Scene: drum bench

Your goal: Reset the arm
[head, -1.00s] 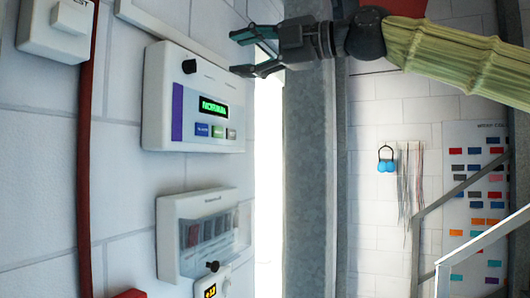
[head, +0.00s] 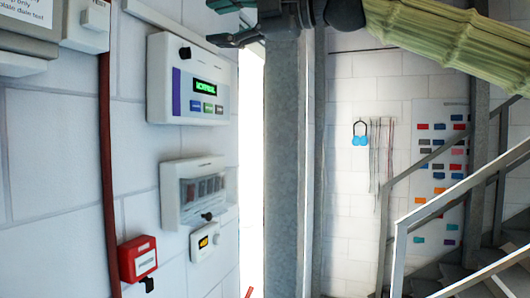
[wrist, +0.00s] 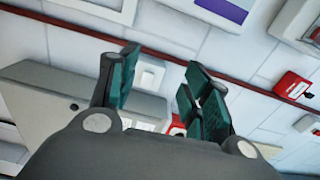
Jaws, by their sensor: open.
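My gripper (wrist: 158,95) shows in the wrist view with its two dark, green-padded fingers spread apart and nothing between them. In the head view my gripper (head: 232,30) is at the top edge, partly cut off, in front of the wall just above and right of the white panel with the green display (head: 187,80). My arm in its pale green sleeve reaches in from the upper right.
Below the panel are a white box with a clear window (head: 194,192), a small unit with an amber display (head: 205,241) and a red call box (head: 137,258). A grey steel column (head: 283,170) stands at centre. Stairs with a railing (head: 400,250) are at right.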

